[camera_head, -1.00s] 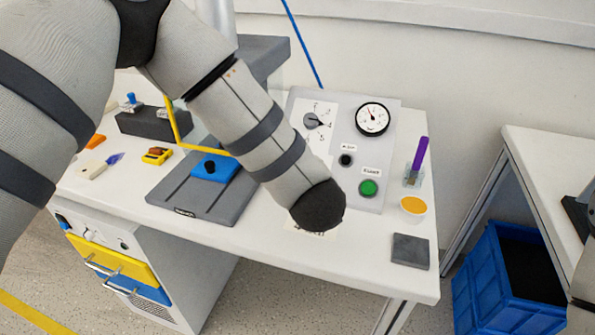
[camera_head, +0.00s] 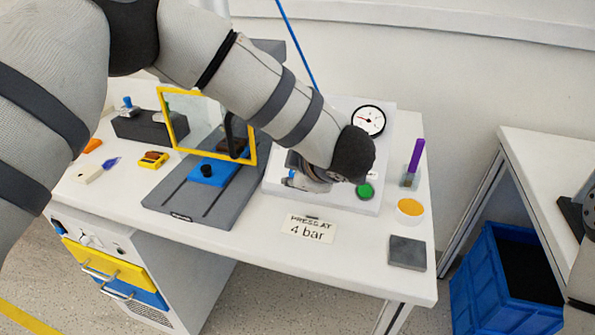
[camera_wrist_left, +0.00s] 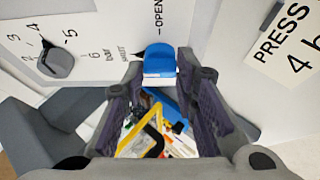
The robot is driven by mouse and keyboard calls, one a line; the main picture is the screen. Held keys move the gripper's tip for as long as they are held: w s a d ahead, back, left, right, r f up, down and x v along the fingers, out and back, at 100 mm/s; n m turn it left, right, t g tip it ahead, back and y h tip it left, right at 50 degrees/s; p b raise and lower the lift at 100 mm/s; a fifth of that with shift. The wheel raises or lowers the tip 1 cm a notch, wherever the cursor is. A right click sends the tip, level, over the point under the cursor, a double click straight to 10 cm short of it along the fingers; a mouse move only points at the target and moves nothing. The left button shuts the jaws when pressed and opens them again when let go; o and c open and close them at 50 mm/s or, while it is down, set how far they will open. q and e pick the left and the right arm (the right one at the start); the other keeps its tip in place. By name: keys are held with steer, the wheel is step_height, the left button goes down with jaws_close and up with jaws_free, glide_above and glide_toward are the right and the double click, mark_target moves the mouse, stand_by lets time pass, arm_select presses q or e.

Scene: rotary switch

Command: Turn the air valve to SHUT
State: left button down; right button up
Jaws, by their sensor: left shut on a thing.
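The air valve's blue handle (camera_wrist_left: 160,60) is between the fingers of my left gripper (camera_wrist_left: 160,88) in the left wrist view. The gripper is shut on it. The OPEN mark (camera_wrist_left: 158,18) is close to the handle, and the SHUT mark (camera_wrist_left: 123,50) is to its left. The exact direction the handle points is hard to tell. In the head view, my left gripper (camera_head: 300,178) is low at the front left of the light grey panel (camera_head: 335,200). A bit of blue (camera_head: 291,178) shows at its tips. My right gripper is not in view.
A numbered pressure knob (camera_wrist_left: 58,62) is left of the valve in the left wrist view. In the head view, a gauge (camera_head: 368,120) and green button (camera_head: 365,191) are close to my wrist. A yellow-framed guard (camera_head: 255,140) stands left. A "4 bar" card (camera_head: 308,229) lies in front.

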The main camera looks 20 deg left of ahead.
arm_select(q)
steer(key=shift+a, duration=0.1)
stand_by(0.3)
steer(key=c, duration=1.3)
jaws_free()
steer(key=shift+w+f, duration=0.1)
steer(key=v, duration=1.2)
